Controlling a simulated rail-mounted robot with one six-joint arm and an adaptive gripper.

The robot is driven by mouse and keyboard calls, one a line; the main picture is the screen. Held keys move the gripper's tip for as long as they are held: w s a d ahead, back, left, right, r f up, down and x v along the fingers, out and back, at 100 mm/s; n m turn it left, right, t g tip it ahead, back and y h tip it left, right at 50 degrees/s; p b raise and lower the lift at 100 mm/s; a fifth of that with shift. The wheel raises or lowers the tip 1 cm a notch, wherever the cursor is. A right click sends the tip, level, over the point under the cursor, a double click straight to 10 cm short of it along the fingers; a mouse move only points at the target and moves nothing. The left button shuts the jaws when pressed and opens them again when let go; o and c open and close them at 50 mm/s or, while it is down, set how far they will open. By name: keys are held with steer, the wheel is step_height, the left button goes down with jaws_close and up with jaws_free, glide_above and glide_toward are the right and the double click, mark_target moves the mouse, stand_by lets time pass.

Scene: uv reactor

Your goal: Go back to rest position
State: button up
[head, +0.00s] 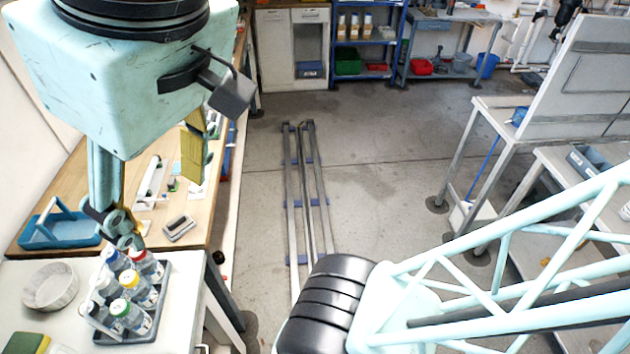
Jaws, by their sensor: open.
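My gripper (124,236) hangs at the left, below a pale turquoise housing that fills the upper left. It is open, with its metal finger links just above and behind the bottle group; no bottle is seen held in it. The bottles (128,290) are clear, with white labels and blue, red, white, yellow and green caps. They stand upright in a dark grey rack (152,322) on the white near table (62,310). The fingertips partly overlap the rear bottles in this view, so I cannot tell whether they touch.
A round whitish dish (50,287) and a green-yellow sponge (26,343) lie left of the rack. A blue carrier (58,230) and a small grey device (179,228) sit on the wooden bench. Floor rails (302,190) run through open floor; metal tables (490,105) stand right.

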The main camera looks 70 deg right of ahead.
step_height(320, 180, down, 8)
steer(key=b, duration=0.8)
steer(key=shift+s, duration=0.15)
stand_by(0.9)
